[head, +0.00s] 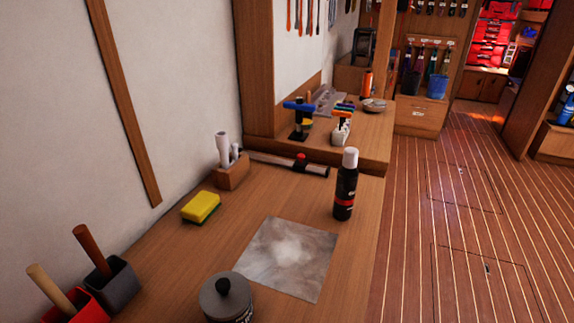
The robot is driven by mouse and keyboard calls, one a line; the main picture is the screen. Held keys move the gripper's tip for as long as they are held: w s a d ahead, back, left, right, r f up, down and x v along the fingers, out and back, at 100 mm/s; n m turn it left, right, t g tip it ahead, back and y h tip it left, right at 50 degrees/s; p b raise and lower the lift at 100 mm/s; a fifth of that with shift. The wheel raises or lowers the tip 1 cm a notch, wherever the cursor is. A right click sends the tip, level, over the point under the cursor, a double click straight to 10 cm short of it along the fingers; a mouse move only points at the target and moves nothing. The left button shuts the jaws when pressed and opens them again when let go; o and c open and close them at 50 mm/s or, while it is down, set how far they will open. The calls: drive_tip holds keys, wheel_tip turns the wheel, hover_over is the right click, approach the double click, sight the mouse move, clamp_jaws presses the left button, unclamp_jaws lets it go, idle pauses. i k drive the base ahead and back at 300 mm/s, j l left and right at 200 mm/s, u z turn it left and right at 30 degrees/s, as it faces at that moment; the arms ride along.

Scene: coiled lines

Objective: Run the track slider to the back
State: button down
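A short metal track (271,159) lies on the wooden worktop, running from beside the wooden block at the left to a dark end near the black bottle at the right. A dark slider with a red knob (300,160) sits on the track, right of its middle and nearer the right end. The slider's base is small and hard to make out in this view. My gripper is not in view.
A black bottle with a white cap (346,186) stands just right of the track. A wooden block with white rolls (231,172) stands at its left end. A yellow sponge (201,207), a grey sheet (290,262) and a lidded tin (226,300) lie nearer.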

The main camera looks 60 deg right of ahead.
sight(300, 165)
drive_tip(key=j+z, duration=0.1)
drive_tip(key=z, duration=0.35)
drive_tip(key=k+j+z, duration=0.1)
drive_tip(key=z, duration=0.35)
drive_tip(key=k+z, duration=0.15)
drive_tip(key=z, duration=0.3)
